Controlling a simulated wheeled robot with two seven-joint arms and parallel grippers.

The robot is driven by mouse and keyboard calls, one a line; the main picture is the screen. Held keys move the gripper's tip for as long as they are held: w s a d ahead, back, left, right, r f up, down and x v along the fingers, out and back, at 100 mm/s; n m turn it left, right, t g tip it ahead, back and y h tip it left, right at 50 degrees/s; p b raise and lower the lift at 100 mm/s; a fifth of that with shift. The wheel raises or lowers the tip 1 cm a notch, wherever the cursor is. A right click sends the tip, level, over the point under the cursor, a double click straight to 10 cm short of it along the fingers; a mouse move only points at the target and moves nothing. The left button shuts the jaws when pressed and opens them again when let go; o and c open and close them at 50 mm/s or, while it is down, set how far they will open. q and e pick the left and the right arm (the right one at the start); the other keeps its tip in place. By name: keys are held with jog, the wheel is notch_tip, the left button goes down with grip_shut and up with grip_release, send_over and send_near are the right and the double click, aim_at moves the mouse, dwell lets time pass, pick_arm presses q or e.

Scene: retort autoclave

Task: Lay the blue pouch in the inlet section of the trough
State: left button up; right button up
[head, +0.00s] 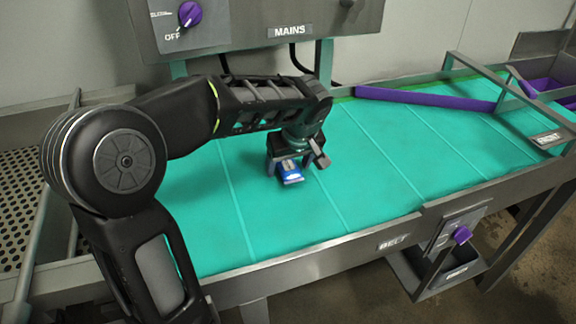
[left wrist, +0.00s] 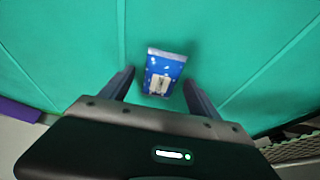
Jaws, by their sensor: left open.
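The blue pouch (head: 290,176) is small, with white markings, and is at the green belt (head: 330,215). In the left wrist view the pouch (left wrist: 165,66) shows between and just beyond my fingertips. My left gripper (head: 297,163) is open above the pouch, pointing down, with one finger on each side in the left wrist view (left wrist: 158,82). I cannot tell whether the fingers touch it. No part is clearly marked as the trough's inlet section. A purple container (head: 543,86) shows at the far right. My right gripper is out of view.
A purple bar (head: 425,98) lies slantwise across the belt's far side. A metal frame (head: 500,85) spans the belt's right end. A MAINS panel (head: 265,22) stands behind. A perforated metal surface (head: 22,195) is at the left. Belt in front of the pouch is clear.

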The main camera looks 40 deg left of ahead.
aim_at(289, 167)
pick_arm(q)
jog(key=shift+c, duration=0.3)
grip_shut()
notch_tip(289, 167, up, 10)
jog(key=b, duration=0.1)
dwell(1.2)
jog(key=shift+r, duration=0.1)
dwell(0.4)
